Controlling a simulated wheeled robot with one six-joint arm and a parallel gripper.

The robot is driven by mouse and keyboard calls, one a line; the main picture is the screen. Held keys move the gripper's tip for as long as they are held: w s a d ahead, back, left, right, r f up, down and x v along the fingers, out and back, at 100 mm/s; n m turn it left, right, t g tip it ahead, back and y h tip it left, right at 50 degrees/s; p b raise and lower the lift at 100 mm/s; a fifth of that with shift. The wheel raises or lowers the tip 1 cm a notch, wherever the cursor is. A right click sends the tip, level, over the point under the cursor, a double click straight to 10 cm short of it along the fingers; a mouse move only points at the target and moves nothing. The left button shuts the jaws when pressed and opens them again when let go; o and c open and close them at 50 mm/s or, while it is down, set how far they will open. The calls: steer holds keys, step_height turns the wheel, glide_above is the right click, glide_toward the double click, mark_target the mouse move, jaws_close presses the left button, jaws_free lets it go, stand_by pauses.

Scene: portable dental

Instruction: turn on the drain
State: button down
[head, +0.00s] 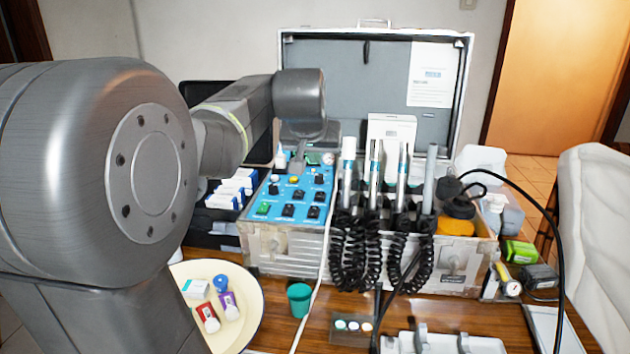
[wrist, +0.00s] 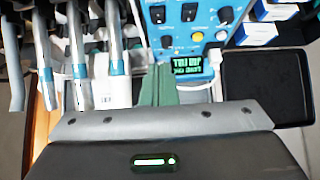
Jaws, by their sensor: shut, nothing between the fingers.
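The blue control panel (head: 275,210) sits in the left part of the open metal case and carries several black rocker switches, small knobs and a gauge. Its labels are too small to read, so I cannot tell which switch is the drain. One front-left switch (head: 263,208) looks green. My gripper (head: 298,168) is shut and empty, pointing down over the back of the panel; I cannot tell if it touches. The panel also shows at the top of the wrist view (wrist: 207,45), with a green digital display (wrist: 187,67).
Handpieces (head: 375,170) with coiled black cords stand right of the panel. The raised case lid (head: 340,75) stands behind. A plate (head: 255,300) with small bottles, a green cup (head: 299,299) and a wooden table are in front. A white chair (head: 595,240) is at right.

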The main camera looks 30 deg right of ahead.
steer(key=shift+s, duration=0.1)
stand_by(0.3)
steer(key=b, duration=0.2)
glide_above(320, 196)
steer(key=s+a, duration=0.1)
step_height(320, 196, down, 10)
steer(key=shift+s+r, duration=0.1)
steer(key=shift+r, duration=0.05)
steer(key=shift+s+a+f+b, duration=0.1)
steer(key=shift+f+b, duration=0.2)
steer(key=shift+f, duration=0.6)
steer(key=shift+s+a+f, duration=0.1)
steer(key=shift+f, duration=0.3)
steer(key=shift+r, duration=0.1)
steer(key=shift+r+p, duration=0.55)
steer(key=shift+r, duration=0.2)
